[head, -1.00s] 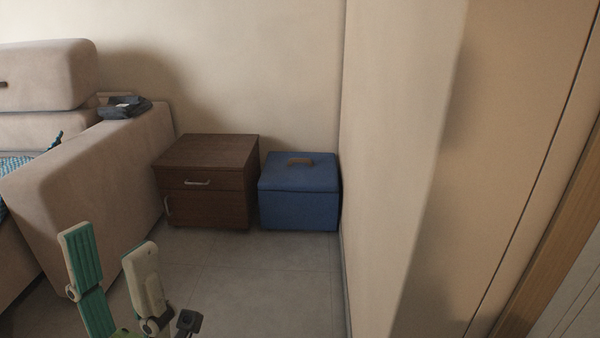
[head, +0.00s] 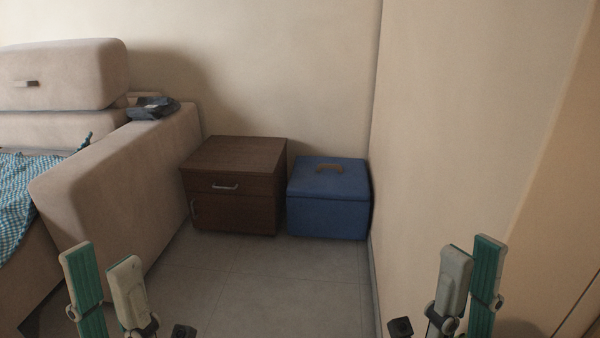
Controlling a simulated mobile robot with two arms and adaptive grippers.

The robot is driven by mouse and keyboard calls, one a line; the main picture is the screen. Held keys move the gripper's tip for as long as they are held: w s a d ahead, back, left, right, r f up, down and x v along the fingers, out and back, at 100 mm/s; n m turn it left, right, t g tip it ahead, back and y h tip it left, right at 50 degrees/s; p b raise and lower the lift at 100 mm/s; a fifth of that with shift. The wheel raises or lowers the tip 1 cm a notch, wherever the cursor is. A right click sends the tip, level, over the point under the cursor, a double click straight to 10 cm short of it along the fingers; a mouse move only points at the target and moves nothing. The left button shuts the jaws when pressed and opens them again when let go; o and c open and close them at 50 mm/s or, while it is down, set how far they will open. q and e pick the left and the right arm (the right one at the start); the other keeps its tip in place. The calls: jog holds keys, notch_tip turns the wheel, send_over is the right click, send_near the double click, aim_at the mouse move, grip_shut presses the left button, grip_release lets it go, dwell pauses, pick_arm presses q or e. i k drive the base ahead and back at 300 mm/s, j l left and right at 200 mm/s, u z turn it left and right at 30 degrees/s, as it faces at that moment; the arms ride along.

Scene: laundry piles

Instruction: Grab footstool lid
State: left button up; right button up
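The blue footstool (head: 327,217) stands on the floor in the corner, between the brown nightstand and the right wall.
A dark brown nightstand (head: 232,187) stands left of the footstool. A beige sofa (head: 125,170) is at the left, with folded dark cloth (head: 153,108) on its armrest and a blue checked cloth (head: 18,195) on its seat. The tiled floor (head: 275,285) ahead is clear. The right wall (head: 460,130) is close.

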aim_at(343, 178)
jog(key=i+j+u, duration=0.15)
jog(key=i+j, duration=0.15)
jog(key=i+j+u, duration=0.2)
jog(key=i, duration=0.25)
jog(key=i+j+u, duration=0.15)
jog(key=i, duration=0.25)
jog(key=i+l+z, duration=0.1)
jog(key=i+z, duration=0.65)
jog(key=i, duration=0.2)
jog(key=i+j+z, duration=0.2)
jog(key=i+z, duration=0.45)
jog(key=i, duration=0.45)
